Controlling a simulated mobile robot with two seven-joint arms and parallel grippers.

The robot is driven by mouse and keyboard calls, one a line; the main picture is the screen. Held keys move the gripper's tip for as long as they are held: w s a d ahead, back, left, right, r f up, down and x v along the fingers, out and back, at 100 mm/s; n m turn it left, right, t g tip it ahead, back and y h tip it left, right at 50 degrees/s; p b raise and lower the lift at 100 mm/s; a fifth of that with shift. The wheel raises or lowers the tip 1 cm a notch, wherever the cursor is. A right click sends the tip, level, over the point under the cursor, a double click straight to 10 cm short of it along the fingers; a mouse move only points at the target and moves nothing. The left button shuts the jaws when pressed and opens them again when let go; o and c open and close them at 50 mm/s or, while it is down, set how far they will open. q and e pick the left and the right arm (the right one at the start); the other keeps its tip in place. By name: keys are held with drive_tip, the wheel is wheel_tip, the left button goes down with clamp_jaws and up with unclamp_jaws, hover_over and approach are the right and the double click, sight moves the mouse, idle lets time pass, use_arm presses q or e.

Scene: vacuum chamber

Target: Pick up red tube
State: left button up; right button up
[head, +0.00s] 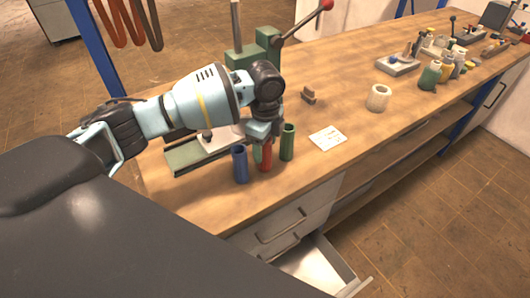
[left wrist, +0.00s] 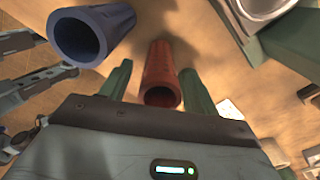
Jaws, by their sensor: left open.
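The red tube (head: 265,160) stands on the workbench near its front edge, directly below my left gripper (head: 263,146). In the left wrist view the red tube (left wrist: 160,78) lies between two green fingers of my left gripper (left wrist: 156,82), which are spread apart with a gap visible on each side. A blue tube (head: 240,166) stands just left of the red one; it also shows in the left wrist view (left wrist: 92,32). A green tube (head: 287,143) stands to the right of the red one. The upper red tube is partly hidden by my gripper in the head view.
A green press (head: 268,45) with a red-knobbed lever stands behind my arm. A white card (head: 327,138) and a pale roll (head: 378,97) lie to the right. Bottles (head: 430,75) stand farther along the workbench (head: 345,80). An open drawer (head: 325,270) juts out below its front edge.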

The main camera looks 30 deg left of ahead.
use_arm(q)
drive_tip(key=shift+f, duration=0.3)
drive_tip(key=shift+c, duration=0.2)
drive_tip(key=c, duration=1)
